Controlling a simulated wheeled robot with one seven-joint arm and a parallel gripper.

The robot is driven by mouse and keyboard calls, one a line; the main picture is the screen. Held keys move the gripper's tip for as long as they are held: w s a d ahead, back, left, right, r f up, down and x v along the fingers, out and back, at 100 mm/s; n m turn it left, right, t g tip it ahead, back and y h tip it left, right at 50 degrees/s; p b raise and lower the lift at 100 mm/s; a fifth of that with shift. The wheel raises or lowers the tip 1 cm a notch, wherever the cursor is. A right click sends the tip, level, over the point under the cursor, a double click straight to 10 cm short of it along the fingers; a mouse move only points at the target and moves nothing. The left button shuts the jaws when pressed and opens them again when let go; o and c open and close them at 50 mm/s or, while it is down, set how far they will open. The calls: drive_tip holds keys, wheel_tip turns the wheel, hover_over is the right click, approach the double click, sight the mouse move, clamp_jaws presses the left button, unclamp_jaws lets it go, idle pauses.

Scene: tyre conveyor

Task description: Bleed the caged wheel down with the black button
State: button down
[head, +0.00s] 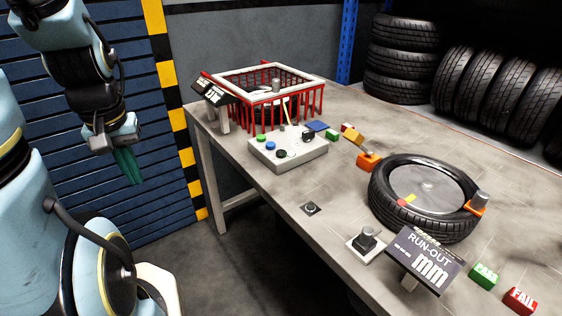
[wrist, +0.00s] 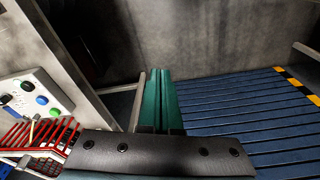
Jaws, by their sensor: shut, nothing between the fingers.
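The red-barred cage (head: 262,76) with a pale top frame stands at the far left end of the bench, with a dark wheel (head: 268,106) partly hidden inside it. A grey control box (head: 288,155) sits in front of the cage. It carries a green button (head: 261,138), a blue button (head: 270,146), a black button (head: 281,154) and a black knob. The box (wrist: 45,85) and cage (wrist: 45,137) also show at the left of the wrist view. My gripper (head: 130,182) has green fingers, shut and empty, pointing down left of the bench, well apart from the box.
A tyre (head: 385,200) lies on the bench near a run-out sign (head: 425,256), with green PASS (head: 484,275) and red FAIL (head: 520,299) blocks at the right. Stacked tyres stand behind. The space between my gripper and the bench looks clear.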

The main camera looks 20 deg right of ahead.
idle(0.3)
drive_tip(key=n+t+h+b, duration=0.3)
drive_tip(key=t+h+b, duration=0.2)
drive_tip(key=t, duration=0.1)
hover_over(281, 154)
drive_tip(key=shift+s+r, duration=0.1)
drive_tip(key=shift+r, duration=0.25)
drive_tip(key=shift+f, duration=0.1)
wheel_tip(281, 154, down, 9)
drive_tip(key=b, duration=0.8)
idle(0.6)
drive_tip(key=shift+f, duration=0.25)
drive_tip(key=shift+f+b, duration=0.6)
drive_tip(key=shift+b, duration=0.1)
idle(1.4)
